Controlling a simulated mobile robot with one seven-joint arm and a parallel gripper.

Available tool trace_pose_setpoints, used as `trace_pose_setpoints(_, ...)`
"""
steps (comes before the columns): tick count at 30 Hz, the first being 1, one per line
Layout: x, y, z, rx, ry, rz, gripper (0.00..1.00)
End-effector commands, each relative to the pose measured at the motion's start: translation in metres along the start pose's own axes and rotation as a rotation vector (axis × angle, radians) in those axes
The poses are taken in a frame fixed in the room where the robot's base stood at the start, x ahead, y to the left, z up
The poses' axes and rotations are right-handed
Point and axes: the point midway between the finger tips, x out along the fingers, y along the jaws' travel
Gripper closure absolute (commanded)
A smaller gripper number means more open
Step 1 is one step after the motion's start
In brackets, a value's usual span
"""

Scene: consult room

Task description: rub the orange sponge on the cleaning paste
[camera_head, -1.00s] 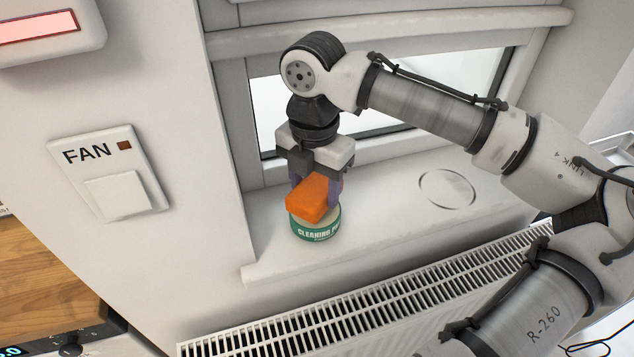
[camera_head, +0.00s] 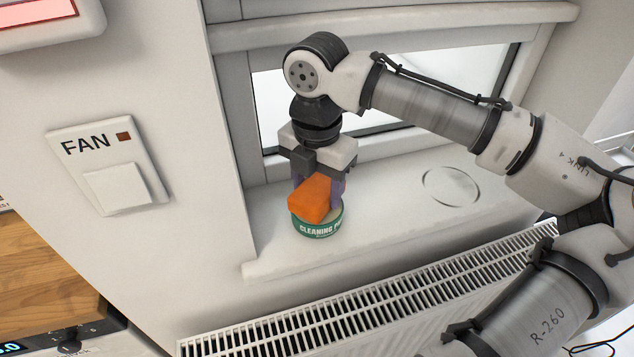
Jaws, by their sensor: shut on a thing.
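My gripper (camera_head: 318,187) points down over the window sill and is shut on the orange sponge (camera_head: 309,199). The sponge is a tilted orange block between the fingers. It sits at the top of the cleaning paste (camera_head: 320,231), a round green tin with white lettering and a pale top. The sponge covers much of the tin's top and appears to touch it; the exact contact is hidden. The tin stands on the sill.
The white window sill (camera_head: 400,205) has free room to the right, with a thin ring mark (camera_head: 450,186) on it. A white radiator (camera_head: 380,290) runs below. A FAN switch (camera_head: 110,170) is on the wall at left, and a wooden surface (camera_head: 40,270) lies at lower left.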

Motion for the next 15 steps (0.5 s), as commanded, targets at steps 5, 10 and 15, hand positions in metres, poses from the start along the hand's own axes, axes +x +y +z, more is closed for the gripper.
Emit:
trace_pose_setpoints(5,0.0027,0.0001,-0.0002,-0.001,0.0,0.0,0.63)
trace_pose_setpoints(10,0.0048,0.0001,-0.0002,-0.001,0.001,0.0,0.63)
trace_pose_setpoints(15,0.0069,0.0001,-0.0002,-0.001,0.001,0.0,0.63)
